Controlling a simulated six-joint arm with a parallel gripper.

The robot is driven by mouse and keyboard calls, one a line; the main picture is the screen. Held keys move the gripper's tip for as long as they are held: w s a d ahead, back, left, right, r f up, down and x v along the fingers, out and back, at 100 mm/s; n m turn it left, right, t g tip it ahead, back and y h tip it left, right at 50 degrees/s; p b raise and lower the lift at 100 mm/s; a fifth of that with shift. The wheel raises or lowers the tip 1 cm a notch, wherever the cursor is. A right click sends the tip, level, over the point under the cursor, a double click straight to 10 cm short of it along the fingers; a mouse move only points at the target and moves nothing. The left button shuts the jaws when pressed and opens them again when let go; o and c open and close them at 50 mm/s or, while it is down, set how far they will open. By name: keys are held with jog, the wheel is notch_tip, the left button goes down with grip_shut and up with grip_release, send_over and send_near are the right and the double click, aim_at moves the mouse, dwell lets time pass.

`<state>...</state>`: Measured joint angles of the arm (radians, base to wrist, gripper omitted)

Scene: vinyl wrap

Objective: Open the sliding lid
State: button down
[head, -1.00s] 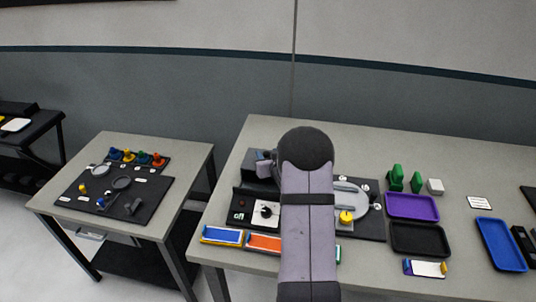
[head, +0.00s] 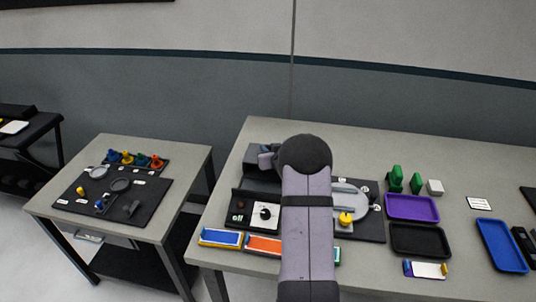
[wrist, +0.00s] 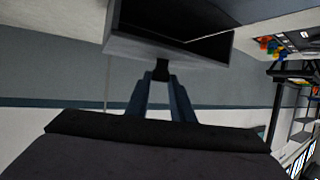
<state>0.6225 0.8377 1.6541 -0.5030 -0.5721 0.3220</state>
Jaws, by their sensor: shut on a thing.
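A dark grey box-like part (wrist: 170,50) with a dark recess fills the top of the wrist view. A small black knob (wrist: 162,70) sticks out from its near side. My gripper (wrist: 161,82) is shut on this knob, with one finger on each side. In the head view a grey box (head: 256,160) stands at the back left of the right table, and a bluish part of my gripper (head: 266,158) shows beside it. My arm hides most of the gripper and the knob there. I cannot tell exactly where the lid's edge lies.
A black panel (head: 372,228) with a grey disc and a yellow knob (head: 345,218) lies right of my arm. Blue (head: 220,238) and orange (head: 262,246) trays line the front edge. Purple (head: 412,207) and black (head: 420,240) trays lie farther right. The table behind my arm is clear.

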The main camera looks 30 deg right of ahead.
jog(key=c, duration=1.5)
grip_release()
jog(key=shift+c, duration=0.2)
jog(key=shift+s, duration=0.1)
jog(key=b+v, duration=0.2)
jog(key=v, duration=0.5)
jog(key=shift+a+r, duration=0.1)
